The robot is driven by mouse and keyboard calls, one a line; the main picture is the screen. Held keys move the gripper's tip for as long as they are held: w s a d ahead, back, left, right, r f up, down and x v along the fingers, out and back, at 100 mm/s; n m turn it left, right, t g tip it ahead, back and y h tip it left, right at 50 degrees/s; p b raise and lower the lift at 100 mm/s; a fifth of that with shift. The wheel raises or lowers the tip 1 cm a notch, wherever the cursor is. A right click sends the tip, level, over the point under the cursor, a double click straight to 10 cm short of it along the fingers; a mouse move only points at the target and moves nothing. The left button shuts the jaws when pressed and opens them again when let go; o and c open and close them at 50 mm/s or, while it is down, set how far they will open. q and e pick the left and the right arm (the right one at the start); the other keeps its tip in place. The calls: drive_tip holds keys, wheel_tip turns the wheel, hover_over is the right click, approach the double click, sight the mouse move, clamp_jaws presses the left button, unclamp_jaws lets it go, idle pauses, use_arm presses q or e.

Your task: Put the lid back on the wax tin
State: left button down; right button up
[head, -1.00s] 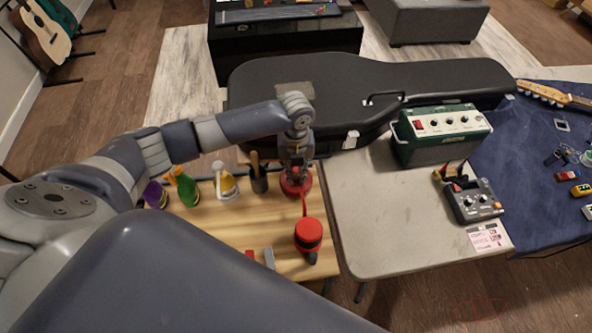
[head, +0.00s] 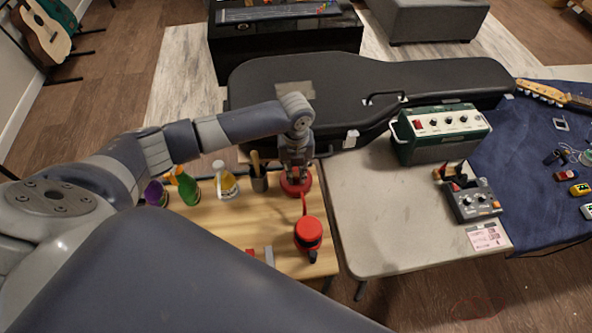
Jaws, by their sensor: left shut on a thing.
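My left gripper (head: 296,174) points down at the back right of the wooden bench (head: 225,229). It is shut on a round red piece (head: 297,187), which looks like the wax tin's lid. The gripper covers much of it. I cannot tell whether the tin is under the lid or whether they touch. My right gripper is not in view.
A red and black tool (head: 308,233) lies just in front of the gripper. A dark brush cup (head: 259,180) and several bottles (head: 188,187) stand to the left. A black guitar case (head: 350,85) lies behind. The pale table (head: 385,230) has free room.

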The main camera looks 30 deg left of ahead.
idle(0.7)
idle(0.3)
use_arm(q)
drive_tip(key=c, duration=1.5)
unclamp_jaws()
drive_tip(key=shift+o, duration=0.5)
drive_tip(key=o, duration=0.4)
drive_tip(key=shift+r+p, duration=0.1)
drive_tip(key=shift+p, duration=0.3)
drive_tip(key=shift+r+p, duration=3.45)
